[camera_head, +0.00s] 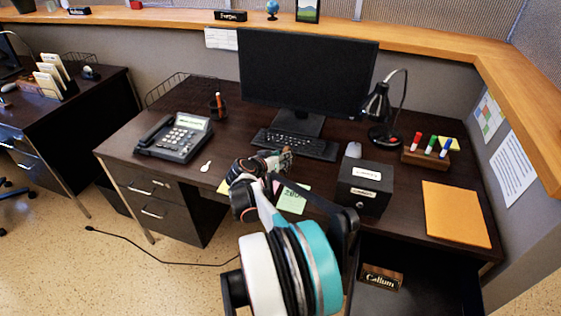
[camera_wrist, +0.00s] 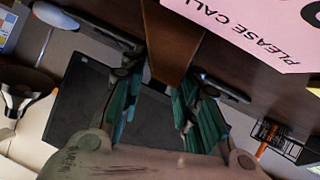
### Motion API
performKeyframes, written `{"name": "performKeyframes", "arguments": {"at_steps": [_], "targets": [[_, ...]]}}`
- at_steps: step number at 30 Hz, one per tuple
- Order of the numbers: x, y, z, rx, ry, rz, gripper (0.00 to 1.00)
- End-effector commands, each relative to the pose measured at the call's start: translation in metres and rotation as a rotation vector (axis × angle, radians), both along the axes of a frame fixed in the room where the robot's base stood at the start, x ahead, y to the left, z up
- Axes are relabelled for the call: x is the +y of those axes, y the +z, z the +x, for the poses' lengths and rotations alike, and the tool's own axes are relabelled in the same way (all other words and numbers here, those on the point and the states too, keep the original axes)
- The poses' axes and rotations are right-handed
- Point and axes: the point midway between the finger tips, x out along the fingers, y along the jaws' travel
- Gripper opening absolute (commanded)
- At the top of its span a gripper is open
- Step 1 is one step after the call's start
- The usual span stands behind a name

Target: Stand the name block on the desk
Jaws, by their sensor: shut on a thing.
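In the wrist view my gripper (camera_wrist: 163,72) has its teal-padded fingers closed around a brown wooden piece, which I take as the name block (camera_wrist: 173,35). Its lettering does not show there. In the head view a brown wooden block lettered "Callum" (camera_head: 380,278) shows low, right of my arm, against the dark area in front of the desk. My arm covers much of the middle, and how the fingers meet that block is hidden. The dark brown desk (camera_head: 330,178) spreads behind my arm.
The desk holds a phone (camera_head: 174,137), keyboard (camera_head: 295,144), monitor (camera_head: 305,75), black box (camera_head: 365,187), lamp (camera_head: 378,105), marker holder (camera_head: 426,157) and orange folder (camera_head: 456,213). A pink note (camera_wrist: 262,30) fills the wrist view's upper right.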

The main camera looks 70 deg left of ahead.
Motion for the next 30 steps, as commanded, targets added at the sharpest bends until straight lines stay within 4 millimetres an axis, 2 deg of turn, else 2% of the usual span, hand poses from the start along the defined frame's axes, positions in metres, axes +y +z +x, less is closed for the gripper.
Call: {"name": "performKeyframes", "arguments": {"at_steps": [9, 10, 12, 23, 30], "targets": [[0.0, -0.001, 0.0, 0.0, 0.0, 0.0, 0.01], [0.0, -0.001, 0.0, 0.0, 0.0, 0.0, 0.36], [0.0, -0.001, 0.0, 0.0, 0.0, 0.0, 0.5], [0.0, 0.001, 0.0, 0.0, 0.0, 0.0, 0.5], [-0.016, 0.018, -0.022, -0.001, 0.002, -0.001, 0.5]]}}
